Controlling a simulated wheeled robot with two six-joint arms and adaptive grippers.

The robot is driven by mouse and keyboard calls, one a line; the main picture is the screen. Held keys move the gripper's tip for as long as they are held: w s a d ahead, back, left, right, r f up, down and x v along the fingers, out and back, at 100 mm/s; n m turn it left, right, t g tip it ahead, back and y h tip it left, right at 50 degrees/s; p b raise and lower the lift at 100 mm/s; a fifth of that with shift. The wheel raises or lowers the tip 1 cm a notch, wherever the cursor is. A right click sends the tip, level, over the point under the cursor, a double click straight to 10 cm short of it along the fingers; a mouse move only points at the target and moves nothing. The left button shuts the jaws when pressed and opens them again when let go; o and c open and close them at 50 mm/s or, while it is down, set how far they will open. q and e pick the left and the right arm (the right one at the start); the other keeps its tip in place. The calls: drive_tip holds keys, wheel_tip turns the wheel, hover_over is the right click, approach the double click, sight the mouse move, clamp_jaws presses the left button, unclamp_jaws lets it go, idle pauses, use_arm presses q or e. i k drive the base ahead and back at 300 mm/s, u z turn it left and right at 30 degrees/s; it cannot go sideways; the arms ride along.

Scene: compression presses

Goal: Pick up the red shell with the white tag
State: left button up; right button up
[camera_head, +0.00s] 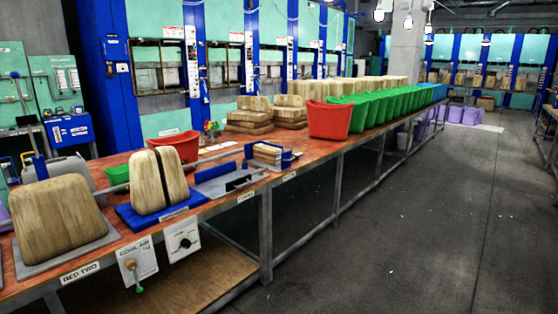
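One red shell (329,120) stands on the red-brown bench at the near end of a row of green shells. I see no white tag on its visible side. Another red shell (184,146) sits farther left on the bench, partly hidden behind a wooden mould. A small white label (169,132) shows just above its rim; I cannot tell whether it is on the shell or on the machine behind. A small green shell (118,175) lies left of it. Neither of my grippers is in view.
Wooden moulds stand on a grey plate (85,252) and a blue plate (128,219) at the bench's near left. A blue-and-grey fixture (222,183) and stacked wooden blocks (250,112) are farther along. The grey floor (400,230) right of the bench is clear.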

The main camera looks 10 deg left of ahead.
sight(326, 121)
drive_tip(key=z, duration=0.95)
drive_tip(key=i, duration=2.4)
drive_tip(key=u, duration=1.5)
drive_tip(key=i, duration=0.55)
drive_tip(key=u, duration=0.45)
